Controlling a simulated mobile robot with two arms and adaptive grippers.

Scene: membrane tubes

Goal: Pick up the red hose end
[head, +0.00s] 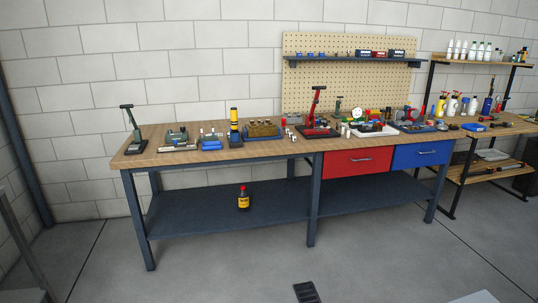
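I cannot make out a red hose end for certain. The workbench (250,158) stands against the wall, with many small items along its wooden top. A red press-like tool with an upright lever (317,118) stands right of the middle of the bench. Small red parts show among the clutter right of it, too small to tell apart. Neither of my grippers is in view.
A dark green lever tool (132,128) stands at the bench's left end. A black and yellow bottle (243,198) is on the lower shelf (275,210). Red (357,162) and blue (420,154) drawers are shut. A second bench (513,127) stands right. The floor in front is mostly clear.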

